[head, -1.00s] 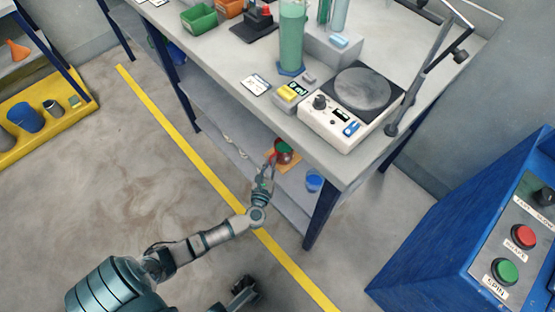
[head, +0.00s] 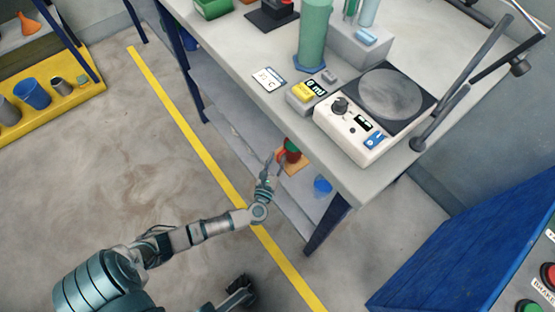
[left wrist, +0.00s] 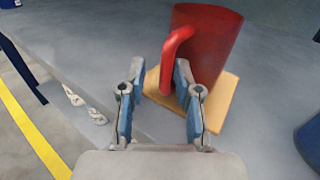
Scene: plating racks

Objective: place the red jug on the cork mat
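The red jug (left wrist: 212,45) stands upright on the tan cork mat (left wrist: 226,100) in the left wrist view, its handle (left wrist: 168,62) toward my gripper. In the head view the jug (head: 291,155) and the mat (head: 302,166) are on the lower shelf, under the tabletop. My left gripper (left wrist: 160,72) is open, its fingers apart on either side of the handle's line; it also shows in the head view (head: 274,160), just left of the jug. The right finger hides part of the jug's base.
A blue cup (head: 322,186) stands right of the mat on the shelf (head: 240,140). The tabletop edge overhangs the shelf, and a dark blue table leg (head: 328,226) stands at the right. Pale rope-like pieces (left wrist: 85,104) lie left in the wrist view.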

